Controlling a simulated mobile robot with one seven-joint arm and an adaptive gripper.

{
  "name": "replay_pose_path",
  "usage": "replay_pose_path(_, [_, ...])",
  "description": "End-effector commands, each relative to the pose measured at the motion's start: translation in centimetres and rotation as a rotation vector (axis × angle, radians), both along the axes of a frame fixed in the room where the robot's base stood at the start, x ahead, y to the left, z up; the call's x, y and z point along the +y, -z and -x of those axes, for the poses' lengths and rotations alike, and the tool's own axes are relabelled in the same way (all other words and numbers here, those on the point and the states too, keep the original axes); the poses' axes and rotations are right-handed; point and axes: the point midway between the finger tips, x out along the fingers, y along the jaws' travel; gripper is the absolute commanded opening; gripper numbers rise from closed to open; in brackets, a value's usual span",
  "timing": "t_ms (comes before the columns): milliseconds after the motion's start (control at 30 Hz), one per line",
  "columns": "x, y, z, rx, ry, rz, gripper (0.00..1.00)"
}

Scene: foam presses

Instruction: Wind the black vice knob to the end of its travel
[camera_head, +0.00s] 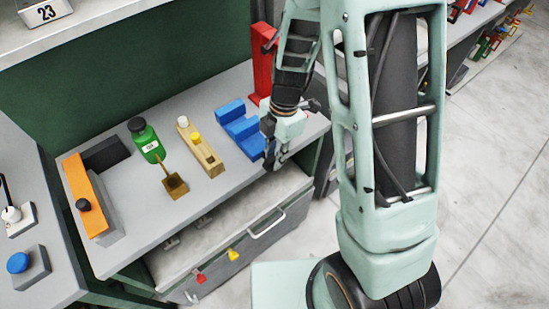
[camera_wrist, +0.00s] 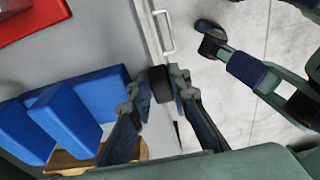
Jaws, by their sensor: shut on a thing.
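The blue vice (camera_head: 240,131) sits near the right end of the grey bench. It shows as blue blocks (camera_wrist: 100,92) in the wrist view. The black vice knob (camera_wrist: 160,84) is at the vice's end by the bench's front edge. My gripper (camera_wrist: 158,90) has one finger on each side of the knob and is shut on it. In the head view my gripper (camera_head: 274,160) is at the front of the vice, and I cannot make out the knob there. The knob's turn angle cannot be told.
A wooden plane (camera_head: 207,157), a brown box (camera_head: 176,187), a green bottle (camera_head: 148,143) and an orange piece (camera_head: 84,190) stand left of the vice. A red stand (camera_head: 262,65) is behind it. A drawer with a white handle (camera_head: 267,226) lies below the bench front.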

Motion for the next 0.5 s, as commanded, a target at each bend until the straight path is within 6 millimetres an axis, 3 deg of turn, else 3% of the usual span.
replay_pose_path(167, [-0.01, -0.01, 0.07, 0.002, -0.001, 0.001, 0.00])
replay_pose_path(200, [-0.02, -0.02, 0.06, 0.002, -0.001, 0.001, 0.18])
replay_pose_path(267, [-0.01, -0.02, 0.05, 0.002, -0.001, 0.001, 0.25])
replay_pose_path(500, [-0.03, -0.05, 0.02, 0.000, -0.001, 0.001, 0.25])
